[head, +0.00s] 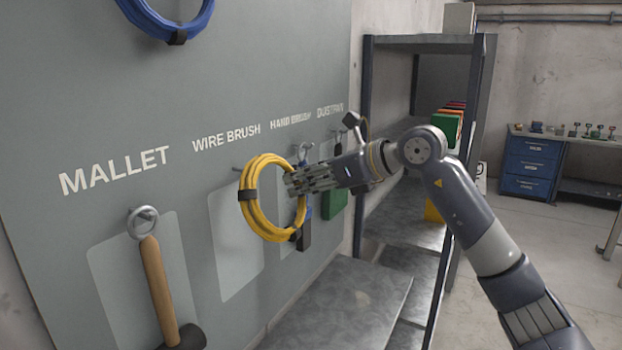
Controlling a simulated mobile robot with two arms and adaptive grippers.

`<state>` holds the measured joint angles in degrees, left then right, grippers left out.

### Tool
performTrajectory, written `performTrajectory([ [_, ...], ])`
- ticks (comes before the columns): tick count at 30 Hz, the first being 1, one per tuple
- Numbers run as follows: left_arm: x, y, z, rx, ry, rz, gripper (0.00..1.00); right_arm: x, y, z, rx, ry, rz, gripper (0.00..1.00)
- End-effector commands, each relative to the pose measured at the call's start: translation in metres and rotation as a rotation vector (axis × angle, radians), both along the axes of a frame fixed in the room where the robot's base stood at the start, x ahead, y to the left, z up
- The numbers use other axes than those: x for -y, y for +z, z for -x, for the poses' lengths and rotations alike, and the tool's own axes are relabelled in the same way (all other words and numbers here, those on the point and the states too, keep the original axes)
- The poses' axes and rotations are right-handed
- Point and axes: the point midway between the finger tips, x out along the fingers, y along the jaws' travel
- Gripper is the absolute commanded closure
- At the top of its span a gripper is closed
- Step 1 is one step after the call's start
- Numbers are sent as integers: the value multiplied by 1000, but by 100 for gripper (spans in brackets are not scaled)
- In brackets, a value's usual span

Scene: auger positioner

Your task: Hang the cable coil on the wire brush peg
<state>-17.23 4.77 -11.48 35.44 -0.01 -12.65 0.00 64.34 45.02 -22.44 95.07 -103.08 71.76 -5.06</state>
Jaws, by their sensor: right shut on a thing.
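The yellow cable coil (252,226) is held upright in front of the grey tool board, with dark ties around it. My right gripper (292,182) is shut on the coil's right side. The wire brush peg (236,169) sticks out under the WIRE BRUSH label (226,137), just left of the coil's top. The coil overlaps the peg area, and I cannot tell whether the coil touches the peg or is around it. A pale empty outline (228,250) shows below the peg. My left gripper is not in view.
A mallet (162,290) hangs at the left and a blue cable coil (170,25) at the top. A brush hangs behind the yellow coil, with a green dustpan (334,199) beside it. A metal shelf (425,43) stands right of the board.

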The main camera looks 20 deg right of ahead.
Motion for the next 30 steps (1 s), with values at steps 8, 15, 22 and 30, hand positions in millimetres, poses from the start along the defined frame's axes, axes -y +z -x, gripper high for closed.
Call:
performTrajectory([
  [8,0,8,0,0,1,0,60,-11,2,-12,3,1,-3,100],
  [15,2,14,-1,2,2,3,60,-19,1,-24,5,1,-4,100],
  [22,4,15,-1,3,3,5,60,-26,-4,-33,3,0,-2,100],
  [30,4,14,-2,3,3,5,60,-30,-9,-38,5,0,-2,100],
])
